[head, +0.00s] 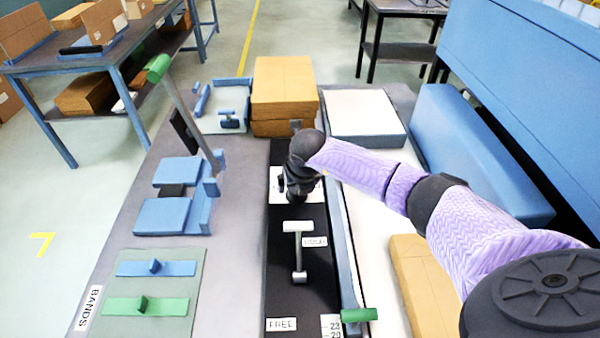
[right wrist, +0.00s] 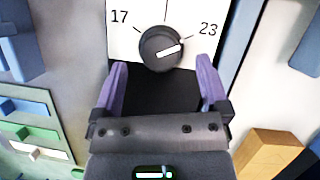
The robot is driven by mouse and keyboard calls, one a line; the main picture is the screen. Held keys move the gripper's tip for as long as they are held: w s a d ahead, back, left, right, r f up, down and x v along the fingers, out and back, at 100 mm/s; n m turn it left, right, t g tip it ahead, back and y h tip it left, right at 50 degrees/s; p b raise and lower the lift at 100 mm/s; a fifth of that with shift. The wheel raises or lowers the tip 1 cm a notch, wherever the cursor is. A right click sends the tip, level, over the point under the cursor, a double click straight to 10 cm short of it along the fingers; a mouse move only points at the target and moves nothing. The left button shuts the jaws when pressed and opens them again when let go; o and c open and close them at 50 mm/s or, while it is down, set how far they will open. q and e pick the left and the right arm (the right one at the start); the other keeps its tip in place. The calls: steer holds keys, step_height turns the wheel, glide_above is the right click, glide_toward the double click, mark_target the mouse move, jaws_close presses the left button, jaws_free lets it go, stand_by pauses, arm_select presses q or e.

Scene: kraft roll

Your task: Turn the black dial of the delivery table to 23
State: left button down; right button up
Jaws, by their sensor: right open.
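The black dial (right wrist: 160,48) sits on a white plate (right wrist: 206,50) in the right wrist view. The plate bears the numbers 17 at left and 23 at right, with tick marks. The dial's white pointer mark points right and slightly up, close to the 23 tick. My right gripper (right wrist: 162,63) is open, its two purple fingers apart on either side just short of the dial, with nothing between them. In the head view my right gripper (head: 297,187) is over the white plate and mostly hides the dial. My left gripper is not in view.
The delivery table has a black strip (head: 300,220) with a grey T-shaped handle (head: 299,250) and a FREE label (head: 281,324). Cardboard boxes (head: 283,85) stand behind. Blue blocks (head: 162,216) and a green lever (head: 158,68) are to the left. A blue bin (head: 465,150) stands at right.

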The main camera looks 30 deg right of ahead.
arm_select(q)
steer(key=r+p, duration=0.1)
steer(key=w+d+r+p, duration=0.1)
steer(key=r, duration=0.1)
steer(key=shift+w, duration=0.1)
arm_select(e)
steer(key=d+v, duration=0.1)
steer(key=v, duration=0.6)
steer(key=shift+a+r, duration=0.2)
steer(key=shift+a, duration=0.3)
steer(key=shift+s, duration=0.1)
